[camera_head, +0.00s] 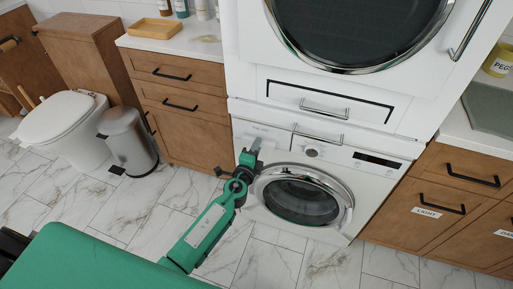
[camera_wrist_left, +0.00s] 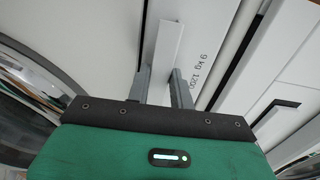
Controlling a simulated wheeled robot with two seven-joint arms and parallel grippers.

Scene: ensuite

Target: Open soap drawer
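The white washing machine (camera_head: 335,154) stands below the dryer, with its soap drawer (camera_head: 245,131) at the upper left of its front panel. In the left wrist view the drawer's pale bar handle (camera_wrist_left: 166,47) runs between the two grey fingers of my left gripper (camera_wrist_left: 160,84). The fingers lie close along both sides of the bar, so the gripper looks shut on it. In the head view the left gripper (camera_head: 253,151) is at the drawer front and hides part of it. The drawer looks closed. My right gripper is not in view.
The round washer door (camera_head: 300,200) is just below and right of the left gripper. The dryer's drawer handle (camera_head: 324,109) is above. Wooden cabinets (camera_head: 180,125) stand left, with a steel bin (camera_head: 128,142) and toilet (camera_head: 65,122). The marble floor in front is clear.

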